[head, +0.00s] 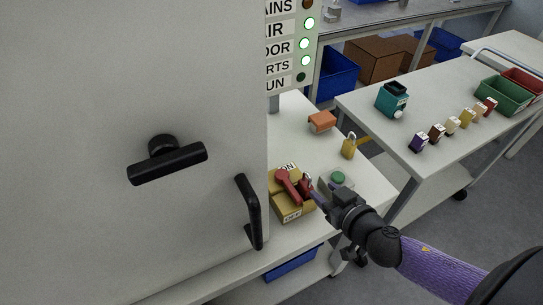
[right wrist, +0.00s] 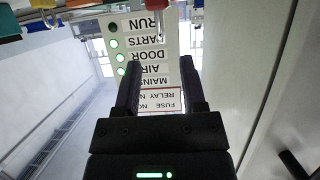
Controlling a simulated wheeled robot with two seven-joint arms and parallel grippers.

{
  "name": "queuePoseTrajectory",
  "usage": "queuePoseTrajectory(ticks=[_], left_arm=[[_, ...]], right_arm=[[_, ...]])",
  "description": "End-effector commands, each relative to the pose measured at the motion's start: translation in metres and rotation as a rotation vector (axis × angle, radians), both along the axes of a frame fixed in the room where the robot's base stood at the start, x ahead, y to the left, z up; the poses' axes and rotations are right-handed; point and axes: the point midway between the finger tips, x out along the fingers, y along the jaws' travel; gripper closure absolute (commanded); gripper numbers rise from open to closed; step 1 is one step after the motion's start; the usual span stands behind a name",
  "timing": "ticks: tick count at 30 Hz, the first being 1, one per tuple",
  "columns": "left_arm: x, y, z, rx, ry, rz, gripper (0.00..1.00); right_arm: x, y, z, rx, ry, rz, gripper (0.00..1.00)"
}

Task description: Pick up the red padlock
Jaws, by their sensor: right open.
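The red padlock (head: 307,184) is small in the head view. It is beside the red handle (head: 289,184) of a yellow ON/OFF switch box (head: 294,211), on the worktop. My right gripper (head: 318,189) reaches in from the lower right, with its fingertips close to the padlock. In the right wrist view the two fingers (right wrist: 160,85) are apart with nothing between them. That view is upside down; a red piece with a metal loop (right wrist: 138,21) at its top edge looks like the padlock, beyond the fingertips. Whether the fingers touch it cannot be told. My left gripper is not in view.
A large grey cabinet door (head: 95,90) with black handles fills the left. A green button box (head: 338,181), a yellow padlock (head: 348,149) and an orange block (head: 321,121) are nearby on the worktop (head: 286,135). A status sign (head: 291,45) stands behind.

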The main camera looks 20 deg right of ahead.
Motion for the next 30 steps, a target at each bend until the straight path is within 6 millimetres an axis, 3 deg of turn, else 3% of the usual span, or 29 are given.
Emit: queuePoseTrajectory(ticks=[2,18,26,27,30], left_arm=[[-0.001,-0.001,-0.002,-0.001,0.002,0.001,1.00],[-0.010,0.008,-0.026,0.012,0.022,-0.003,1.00],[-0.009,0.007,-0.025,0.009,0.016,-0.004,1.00],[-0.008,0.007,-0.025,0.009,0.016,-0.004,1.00],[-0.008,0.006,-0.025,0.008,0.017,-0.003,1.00]], right_arm=[[0.007,0.005,0.006,0.016,-0.022,0.014,0.47],[0.085,0.002,-0.034,0.018,-0.021,0.009,0.47],[0.091,0.003,-0.036,0.018,-0.019,0.011,0.47],[0.091,0.003,-0.036,0.018,-0.018,0.011,0.49],[0.091,0.003,-0.036,0.019,-0.018,0.010,0.70]])
